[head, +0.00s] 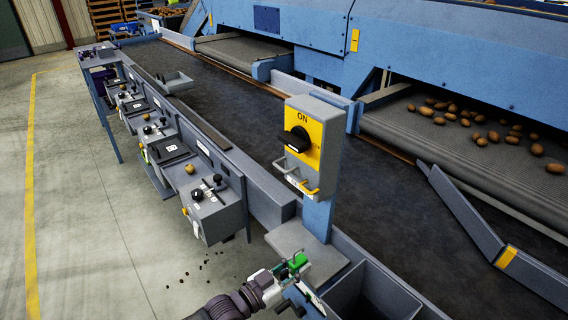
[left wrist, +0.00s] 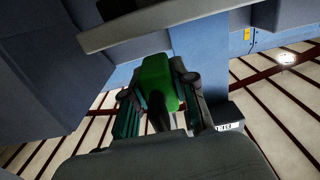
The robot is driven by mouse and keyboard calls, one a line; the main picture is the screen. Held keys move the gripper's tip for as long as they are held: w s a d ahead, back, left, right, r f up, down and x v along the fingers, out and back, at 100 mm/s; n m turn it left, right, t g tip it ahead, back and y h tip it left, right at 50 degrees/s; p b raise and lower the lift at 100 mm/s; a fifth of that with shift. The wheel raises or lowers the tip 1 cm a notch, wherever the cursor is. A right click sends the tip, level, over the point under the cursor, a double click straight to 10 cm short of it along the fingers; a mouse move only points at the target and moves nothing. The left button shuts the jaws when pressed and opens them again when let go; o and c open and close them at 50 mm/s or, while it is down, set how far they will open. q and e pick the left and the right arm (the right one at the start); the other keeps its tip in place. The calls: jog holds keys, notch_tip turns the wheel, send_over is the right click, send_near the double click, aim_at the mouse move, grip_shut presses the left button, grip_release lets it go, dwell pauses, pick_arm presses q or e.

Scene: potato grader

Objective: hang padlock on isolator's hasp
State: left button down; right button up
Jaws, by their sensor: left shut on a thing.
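The isolator (head: 323,138) is a grey box with a yellow front marked ON and a black rotary handle (head: 295,139). It stands on a blue post. Its hasp (head: 309,190) seems to be the small yellow-orange piece at the lower front edge, beside a grey bracket; fine detail is too small to tell. My left gripper (head: 292,270) is shut on a green padlock (head: 299,261), below the isolator and apart from it. In the left wrist view the green padlock body (left wrist: 158,82) sits between both fingers; its shackle is not clear. My right gripper is not in view.
A grey shelf plate (head: 290,238) juts out at the post's foot, close to the padlock. A grey open bin (head: 368,288) stands right of the gripper. Control boxes (head: 212,205) line the dark belt (head: 225,90). Potatoes (head: 480,120) lie on another belt. Floor at left is mostly clear.

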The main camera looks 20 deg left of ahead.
aim_at(286, 277)
pick_arm(q)
jog(key=shift+p+v, duration=0.55)
jog(key=shift+v, duration=1.3)
jog(key=shift+r, duration=0.15)
